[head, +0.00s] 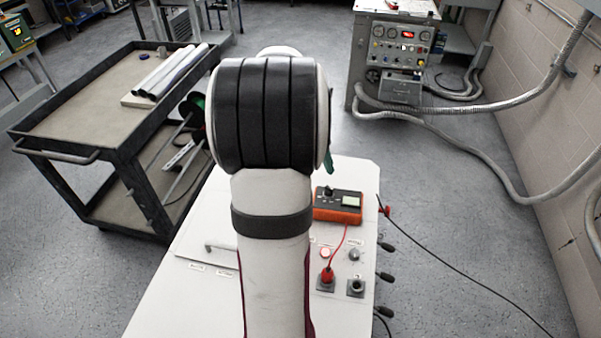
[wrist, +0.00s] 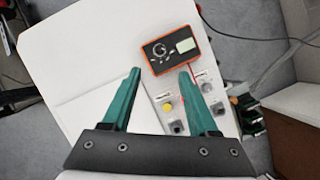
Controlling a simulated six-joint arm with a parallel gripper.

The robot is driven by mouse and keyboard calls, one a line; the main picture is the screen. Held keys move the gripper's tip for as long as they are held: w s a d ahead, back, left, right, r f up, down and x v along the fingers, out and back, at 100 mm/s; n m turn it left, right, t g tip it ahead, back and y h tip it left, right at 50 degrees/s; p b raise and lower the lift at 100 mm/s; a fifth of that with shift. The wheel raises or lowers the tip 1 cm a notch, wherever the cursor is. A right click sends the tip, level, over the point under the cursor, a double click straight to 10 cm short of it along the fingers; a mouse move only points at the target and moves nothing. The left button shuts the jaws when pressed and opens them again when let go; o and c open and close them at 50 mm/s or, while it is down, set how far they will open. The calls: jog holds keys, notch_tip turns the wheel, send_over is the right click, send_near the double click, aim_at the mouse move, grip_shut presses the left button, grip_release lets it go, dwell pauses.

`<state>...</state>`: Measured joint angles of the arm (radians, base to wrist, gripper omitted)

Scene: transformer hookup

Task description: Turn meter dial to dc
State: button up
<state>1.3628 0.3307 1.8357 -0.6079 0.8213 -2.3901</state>
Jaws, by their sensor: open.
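The meter (head: 338,205) is an orange box with a black face and a pale screen, lying on the white panel. It also shows in the wrist view (wrist: 175,62), ahead of my gripper. Its round dial (wrist: 160,50) is left of the screen; the dial's markings are too small to read. My gripper (wrist: 161,72) has two green fingers spread apart, with nothing between them. The fingertips appear short of the meter's near edge, on either side of its lower part. In the head view my arm hides most of the gripper.
A red plug (head: 327,276) with a red lead sits on the white panel (head: 170,305) near a dark socket (head: 356,287) and a knob (head: 355,254). Black connectors line the panel's right edge. A cart (head: 90,95) stands at left, and a control cabinet (head: 400,45) at the back.

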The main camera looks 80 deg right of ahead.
aim_at(329, 188)
jog(key=x, duration=1.4)
jog(key=shift+f, duration=0.25)
grip_shut()
